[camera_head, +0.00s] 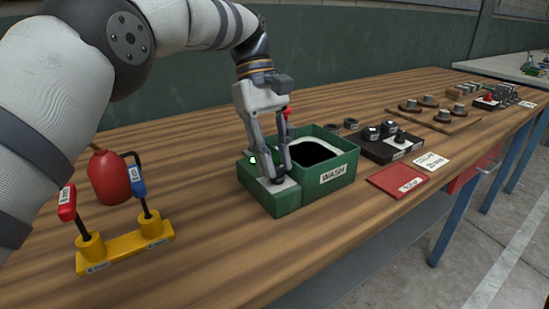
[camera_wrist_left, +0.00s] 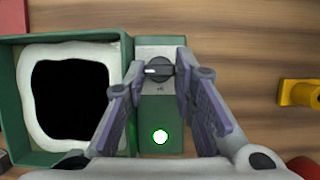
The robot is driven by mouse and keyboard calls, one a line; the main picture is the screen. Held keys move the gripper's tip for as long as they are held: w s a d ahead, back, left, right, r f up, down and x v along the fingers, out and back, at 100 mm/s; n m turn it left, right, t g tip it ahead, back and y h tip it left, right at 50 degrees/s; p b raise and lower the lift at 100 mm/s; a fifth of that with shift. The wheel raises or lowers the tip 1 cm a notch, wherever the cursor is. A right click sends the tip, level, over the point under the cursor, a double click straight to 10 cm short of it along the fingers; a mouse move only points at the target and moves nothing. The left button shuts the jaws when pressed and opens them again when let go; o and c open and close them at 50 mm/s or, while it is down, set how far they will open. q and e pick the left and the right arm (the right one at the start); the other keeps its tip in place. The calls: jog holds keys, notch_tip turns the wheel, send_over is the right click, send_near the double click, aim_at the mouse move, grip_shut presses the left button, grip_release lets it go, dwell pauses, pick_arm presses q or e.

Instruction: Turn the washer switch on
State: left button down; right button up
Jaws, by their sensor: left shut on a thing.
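The green washer box (camera_head: 325,190), labelled WASH, stands on the wooden bench. Its switch panel (camera_head: 285,195) is at the left end and also shows in the left wrist view (camera_wrist_left: 160,105). A dark rotary switch knob (camera_wrist_left: 159,69) sits on the panel, its white mark pointing left in that view. A round light (camera_wrist_left: 160,137) on the panel glows, with a green glint around it. My left gripper (camera_head: 277,181) reaches down over the panel, its fingers on either side of the knob and shut on it. The fingers partly hide the knob in the head view. My right gripper is out of view.
A yellow stand (camera_head: 125,250) with red and blue handles and a red bottle (camera_head: 108,177) are left of the washer. A black tray (camera_head: 390,145), a red pad (camera_head: 397,180) and a wooden board (camera_head: 430,115) with cups lie right. The front bench is clear.

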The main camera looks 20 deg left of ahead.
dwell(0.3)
pick_arm(q)
jog(key=c, duration=1.3)
grip_release()
